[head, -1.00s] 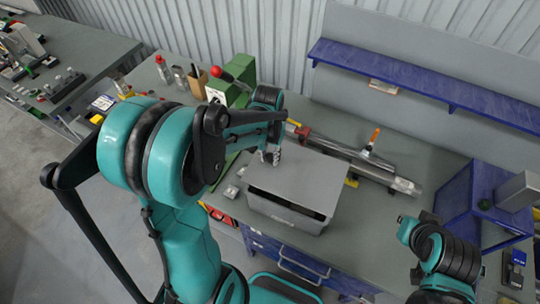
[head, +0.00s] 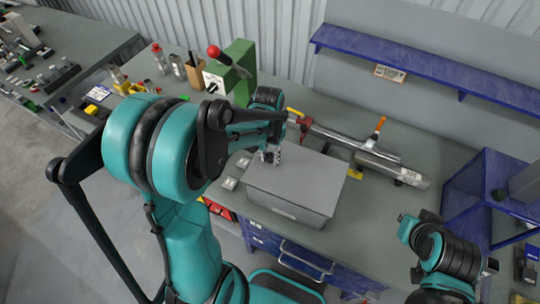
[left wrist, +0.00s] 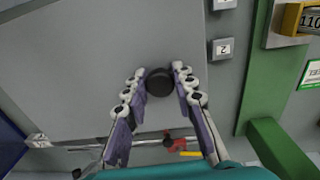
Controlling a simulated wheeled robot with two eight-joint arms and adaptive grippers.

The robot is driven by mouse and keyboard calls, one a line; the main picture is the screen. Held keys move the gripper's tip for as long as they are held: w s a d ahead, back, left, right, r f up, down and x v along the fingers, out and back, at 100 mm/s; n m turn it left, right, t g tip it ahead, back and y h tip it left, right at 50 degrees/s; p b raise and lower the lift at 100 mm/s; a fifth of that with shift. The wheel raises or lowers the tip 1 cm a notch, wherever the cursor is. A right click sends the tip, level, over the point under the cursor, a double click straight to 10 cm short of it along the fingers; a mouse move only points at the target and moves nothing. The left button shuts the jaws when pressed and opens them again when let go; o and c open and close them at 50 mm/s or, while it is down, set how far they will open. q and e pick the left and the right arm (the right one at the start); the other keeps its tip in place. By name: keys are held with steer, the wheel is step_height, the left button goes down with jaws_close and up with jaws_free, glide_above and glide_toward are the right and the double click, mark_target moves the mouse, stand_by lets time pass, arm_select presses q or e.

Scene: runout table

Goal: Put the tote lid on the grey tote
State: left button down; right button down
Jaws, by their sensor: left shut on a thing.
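The grey tote lid (head: 310,178) lies flat over the grey tote (head: 285,209) on the bench, with its edges close to the tote's rim. No dark gap shows along the near side. My left gripper (head: 271,154) is at the lid's far left part in the head view. In the left wrist view the left gripper (left wrist: 158,76) is shut on the lid's round black knob (left wrist: 158,85), and the lid's flat top (left wrist: 90,60) fills much of the picture. The tote is hidden there. Part of my right arm shows at the lower right of the head view, but its fingers do not.
A metal bar (head: 350,148) with clamps lies behind the tote. A green machine part with a red knob (head: 213,51) stands at the back left. Small switch plates (head: 229,183) lie left of the tote. A blue rack (head: 480,195) stands at the right.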

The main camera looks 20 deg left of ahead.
arm_select(q)
steer(key=shift+f+b, duration=0.5)
steer(key=shift+f, duration=0.05)
steer(key=c, duration=1.2)
jaws_free()
steer(key=shift+o, duration=0.2)
steer(key=shift+r, duration=0.1)
step_height(320, 180, up, 12)
steer(key=shift+a, duration=0.1)
